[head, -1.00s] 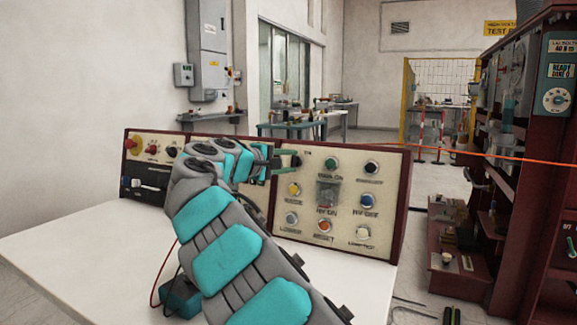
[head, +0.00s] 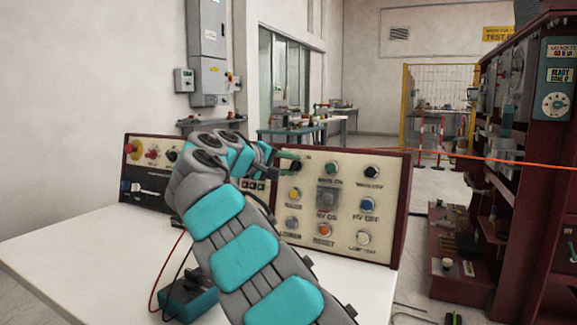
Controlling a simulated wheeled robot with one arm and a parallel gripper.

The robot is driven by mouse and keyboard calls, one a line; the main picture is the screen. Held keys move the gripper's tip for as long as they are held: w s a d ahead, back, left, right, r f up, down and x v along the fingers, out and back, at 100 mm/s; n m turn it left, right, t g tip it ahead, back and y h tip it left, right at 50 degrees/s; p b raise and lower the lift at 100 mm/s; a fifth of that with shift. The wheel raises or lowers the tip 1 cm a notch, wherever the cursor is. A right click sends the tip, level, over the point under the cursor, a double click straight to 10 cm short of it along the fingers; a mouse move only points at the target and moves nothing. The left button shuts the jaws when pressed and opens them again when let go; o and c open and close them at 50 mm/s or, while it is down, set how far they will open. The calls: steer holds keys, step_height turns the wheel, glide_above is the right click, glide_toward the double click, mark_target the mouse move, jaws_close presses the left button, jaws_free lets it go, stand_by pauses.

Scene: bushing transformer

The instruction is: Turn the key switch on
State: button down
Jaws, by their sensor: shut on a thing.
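A cream control panel (head: 386,205) in a dark red frame stands on the white table, with rows of round buttons and switches. A dark key switch (head: 297,164) sits at its upper left, left of a green button (head: 331,168). My gripper (head: 291,162) reaches it from the left, its green fingers shut on the key switch. My arm and fingers hide part of the switch, so its turned angle cannot be read.
A second panel (head: 133,147) with red knobs stands at the left, partly behind my arm. A teal box (head: 190,300) with red and black leads lies on the white table (head: 80,250). A dark red rack (head: 550,150) rises at the right, with an orange line across.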

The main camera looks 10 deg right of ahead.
steer(key=shift+f, duration=0.15)
steer(key=shift+c, duration=2.4)
jaws_free()
steer(key=v, duration=0.7)
steer(key=shift+s+a, duration=0.2)
steer(key=shift+a, duration=0.1)
